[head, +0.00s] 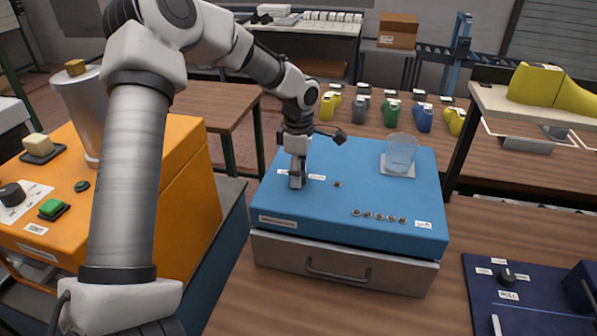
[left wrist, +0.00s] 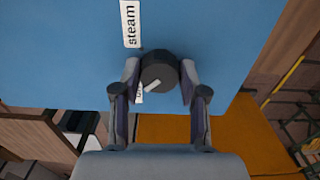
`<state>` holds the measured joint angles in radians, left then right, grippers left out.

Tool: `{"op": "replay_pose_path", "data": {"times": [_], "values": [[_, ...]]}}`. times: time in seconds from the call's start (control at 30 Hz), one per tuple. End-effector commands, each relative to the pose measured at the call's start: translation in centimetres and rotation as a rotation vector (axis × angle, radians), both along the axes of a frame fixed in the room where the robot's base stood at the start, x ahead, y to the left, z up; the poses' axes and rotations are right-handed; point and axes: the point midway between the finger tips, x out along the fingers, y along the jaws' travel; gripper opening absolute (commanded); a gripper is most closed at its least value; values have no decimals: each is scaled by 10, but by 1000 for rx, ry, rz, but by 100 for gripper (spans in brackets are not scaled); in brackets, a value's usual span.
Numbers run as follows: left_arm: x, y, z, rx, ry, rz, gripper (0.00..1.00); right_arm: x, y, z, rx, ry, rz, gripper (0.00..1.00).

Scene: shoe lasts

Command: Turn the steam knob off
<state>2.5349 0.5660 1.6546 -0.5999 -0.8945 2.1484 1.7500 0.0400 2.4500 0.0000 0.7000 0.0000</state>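The dark round steam knob (left wrist: 159,72) is in the left wrist view, on the top of the blue machine (head: 350,222). A white pointer on the knob points toward the lower left of that view. A white label reading "steam" (left wrist: 130,22) lies beside it. My left gripper (left wrist: 160,80) reaches down around the knob, with one finger against each side; it appears shut on it. In the head view my left gripper (head: 297,180) stands at the left part of the blue top and hides the knob. My right gripper is in no view.
A clear cup (head: 400,154) stands on a pale pad at the back of the blue top. Several small knobs (head: 380,217) line its front edge. An orange machine (head: 185,185) stands to the left, a dark blue control panel (head: 520,318) at the lower right.

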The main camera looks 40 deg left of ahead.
Motion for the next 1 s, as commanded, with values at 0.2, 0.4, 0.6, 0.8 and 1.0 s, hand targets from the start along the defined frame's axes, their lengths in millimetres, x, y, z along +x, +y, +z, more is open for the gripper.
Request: {"op": "replay_pose_path", "data": {"times": [0.2,0.4,0.6,0.8,1.0], "values": [[0,0,-1,-1,2,-1,67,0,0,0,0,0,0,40],[0,0,3,0,-1,-1,67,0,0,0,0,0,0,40],[1,0,38,2,-5,-1,67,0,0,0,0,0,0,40],[1,1,89,1,-3,-1,67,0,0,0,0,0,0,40],[0,1,117,0,2,-1,67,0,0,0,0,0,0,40]]}}
